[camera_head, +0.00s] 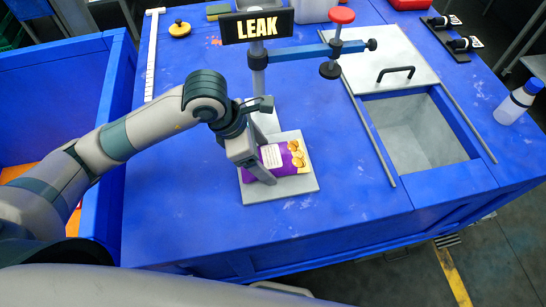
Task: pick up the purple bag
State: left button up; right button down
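The purple bag (283,157) has a pale label panel and yellow pictures of food on it. It lies on a light grey square plate (300,187) at the foot of the "LEAK" sign stand. My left gripper (266,168) is low over the plate with its fingers pointing down at the bag's left side. It hides part of the bag's left end. I cannot tell whether the fingers touch the bag or how far apart they are. My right gripper is not in view.
The "LEAK" sign (257,26) stands behind the plate, next to a blue arm with a red knob (341,15). An open grey bin with a sliding lid (395,60) lies right. A bottle (517,103) stands far right. The blue table front is mostly clear.

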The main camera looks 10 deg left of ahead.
aim_at(270, 155)
pick_arm(q)
jog(key=shift+c, duration=1.4)
jog(key=shift+w+r+b, duration=0.1)
jog(key=shift+r+b, duration=0.45)
jog(key=shift+r, duration=0.25)
notch_tip(270, 155, up, 2)
jog(key=shift+r+b, duration=0.1)
jog(key=shift+b, duration=0.45)
jog(key=w+d+r+b, duration=0.3)
jog(key=d+r, duration=0.4)
jog(key=d, duration=0.4)
jog(key=shift+w+b, duration=0.4)
jog(key=shift+b, duration=0.35)
jog(key=shift+r, duration=0.1)
